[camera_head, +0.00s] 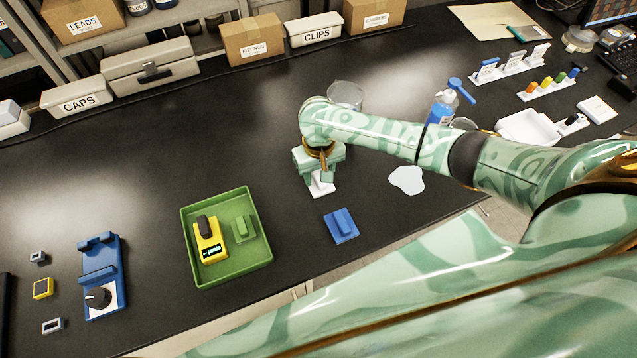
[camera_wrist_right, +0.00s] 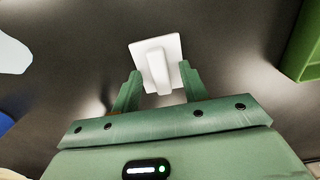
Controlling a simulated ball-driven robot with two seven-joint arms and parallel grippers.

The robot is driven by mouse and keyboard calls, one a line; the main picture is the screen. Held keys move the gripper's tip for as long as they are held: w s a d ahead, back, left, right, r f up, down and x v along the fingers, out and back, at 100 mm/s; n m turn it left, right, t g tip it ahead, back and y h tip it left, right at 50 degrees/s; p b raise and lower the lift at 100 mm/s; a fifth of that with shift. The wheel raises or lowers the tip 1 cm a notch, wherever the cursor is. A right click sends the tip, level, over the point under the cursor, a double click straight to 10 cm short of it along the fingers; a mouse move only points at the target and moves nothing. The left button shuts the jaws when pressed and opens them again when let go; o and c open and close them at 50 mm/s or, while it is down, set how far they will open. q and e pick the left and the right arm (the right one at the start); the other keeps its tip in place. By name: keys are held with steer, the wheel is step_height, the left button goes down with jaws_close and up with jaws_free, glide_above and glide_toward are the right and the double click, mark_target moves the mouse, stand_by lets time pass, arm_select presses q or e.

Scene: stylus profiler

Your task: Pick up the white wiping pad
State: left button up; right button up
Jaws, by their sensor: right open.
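The white wiping pad (camera_head: 321,186) lies on the dark bench, partly hidden under my right gripper in the head view. In the right wrist view the pad (camera_wrist_right: 171,47) is a white square with a raised white grip bar. My right gripper (camera_head: 318,174) is above it, fingers pointing down. In the wrist view the open fingers (camera_wrist_right: 158,80) stand on either side of the grip bar's near end, with a gap on both sides. My left gripper is not in view.
A blue pad (camera_head: 341,226) and a pale puddle (camera_head: 407,180) lie close by. A green tray (camera_head: 264,262) holds a yellow device (camera_head: 209,240) and a green block. A clear beaker (camera_head: 345,95) stands behind my right wrist. Bench to the gripper's left is clear.

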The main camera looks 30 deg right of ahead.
steer(key=shift+f, duration=0.1)
steer(key=shift+c, duration=1.2)
jaws_close()
steer(key=shift+r+p, duration=0.35)
steer(key=shift+r, duration=0.15)
step_height(320, 180, up, 3)
steer(key=shift+f+p, duration=0.1)
steer(key=shift+p, duration=0.5)
steer(key=w+a+r+p, duration=0.1)
steer(key=a+r, duration=0.3)
steer(key=a, duration=0.3)
steer(key=w+a+r+p, duration=0.1)
steer(key=a+r+p, duration=0.1)
steer(key=a+r, duration=0.3)
steer(key=shift+a+r+p, duration=0.15)
steer(key=shift+a+p, duration=0.15)
steer(key=shift+a, duration=0.7)
